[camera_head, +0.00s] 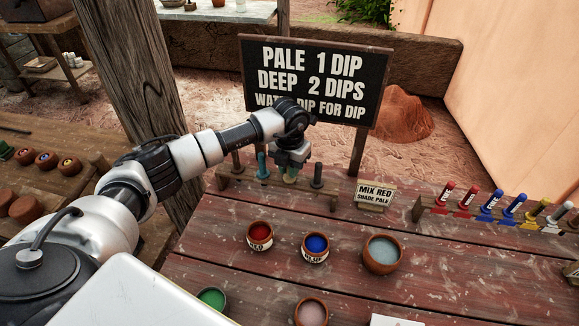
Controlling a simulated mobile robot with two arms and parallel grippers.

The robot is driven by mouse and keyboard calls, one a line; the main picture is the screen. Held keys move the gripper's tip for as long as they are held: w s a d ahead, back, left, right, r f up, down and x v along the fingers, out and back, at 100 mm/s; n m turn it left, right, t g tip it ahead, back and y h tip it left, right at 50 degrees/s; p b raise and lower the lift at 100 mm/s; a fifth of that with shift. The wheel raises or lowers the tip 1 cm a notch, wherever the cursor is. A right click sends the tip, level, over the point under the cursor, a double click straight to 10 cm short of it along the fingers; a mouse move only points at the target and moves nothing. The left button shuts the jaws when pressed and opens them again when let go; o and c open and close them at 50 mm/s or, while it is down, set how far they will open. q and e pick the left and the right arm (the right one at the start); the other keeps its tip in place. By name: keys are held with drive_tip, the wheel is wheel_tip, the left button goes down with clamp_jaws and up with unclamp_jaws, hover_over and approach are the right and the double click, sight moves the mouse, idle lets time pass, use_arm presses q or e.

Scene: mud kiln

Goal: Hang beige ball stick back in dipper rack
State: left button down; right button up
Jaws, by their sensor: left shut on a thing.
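The dipper rack (240,178) is a low wooden rail at the back of the red plank table, below the black sign. My left gripper (291,166) points down over the right half of the rack. It is shut on the beige ball stick (290,177), of which only a small pale part shows below the fingers. The rest is hidden by the gripper, and I cannot tell whether it touches the rack. A teal stick (262,165) and a dark stick (237,162) stand left of the gripper. Another dark stick (318,174) stands right of it.
A "MIX RED SHADE PALE" card (373,194) stands right of the rack. Red (259,236), blue (316,247) and grey-blue (382,254) bowls sit in front. A second rack with several colored sticks (487,206) is at right. The sign (314,80) rises close behind the gripper.

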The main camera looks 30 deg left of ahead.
use_arm(q)
drive_tip(key=shift+c, duration=2.4)
unclamp_jaws()
drive_tip(key=shift+r+p, duration=2.55)
drive_tip(key=shift+r, duration=1.25)
drive_tip(key=shift+s+f, duration=0.1)
